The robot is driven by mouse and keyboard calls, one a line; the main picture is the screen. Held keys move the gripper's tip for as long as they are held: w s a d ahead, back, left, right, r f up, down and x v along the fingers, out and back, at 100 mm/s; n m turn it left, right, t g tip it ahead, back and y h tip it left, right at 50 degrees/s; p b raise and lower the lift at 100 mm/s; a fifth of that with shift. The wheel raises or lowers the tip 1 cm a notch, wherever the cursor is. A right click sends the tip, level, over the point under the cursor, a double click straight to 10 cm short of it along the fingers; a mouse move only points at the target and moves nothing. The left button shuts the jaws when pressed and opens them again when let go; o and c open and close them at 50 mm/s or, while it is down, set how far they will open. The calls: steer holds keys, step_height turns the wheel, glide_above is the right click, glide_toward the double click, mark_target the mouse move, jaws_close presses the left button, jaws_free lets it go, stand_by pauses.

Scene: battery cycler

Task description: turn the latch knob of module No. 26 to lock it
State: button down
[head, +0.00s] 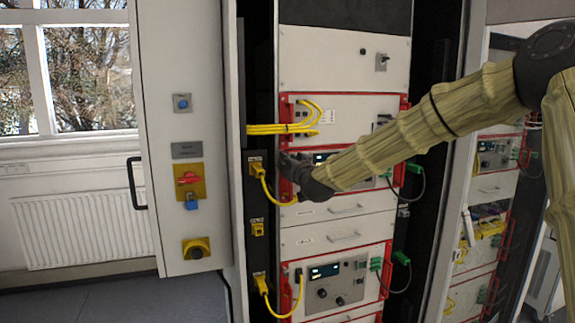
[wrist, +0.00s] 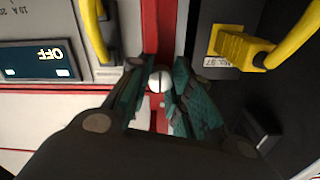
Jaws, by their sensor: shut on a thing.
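My gripper (wrist: 160,88) is shut on a small round silver latch knob (wrist: 160,78) on the red frame (wrist: 163,28) of a module. The fingers stand on both sides of the knob. In the head view my gripper (head: 288,163) is at the left edge of the middle red-framed module, and my arm hides part of that module. Its display (wrist: 40,60) reads OFF, upside down in the wrist view. I cannot read a module number 26 here, and the knob's turn angle is not clear.
A yellow plug (wrist: 240,48) with its cable is close beside my fingers, above a small label. Yellow cables (head: 285,129) hang left above my gripper. Another red-framed module (head: 338,283) is lower down. A cabinet door (head: 183,115) stands at the left.

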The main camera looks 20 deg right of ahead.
steer(key=c, duration=1.5)
jaws_free()
steer(key=shift+d+r, duration=0.15)
steer(key=shift+r, duration=0.2)
steer(key=shift+c, duration=0.2)
steer(key=shift+f, duration=0.1)
steer(key=shift+s+f, duration=0.1)
steer(key=s, duration=1.2)
steer(key=shift+d, duration=0.25)
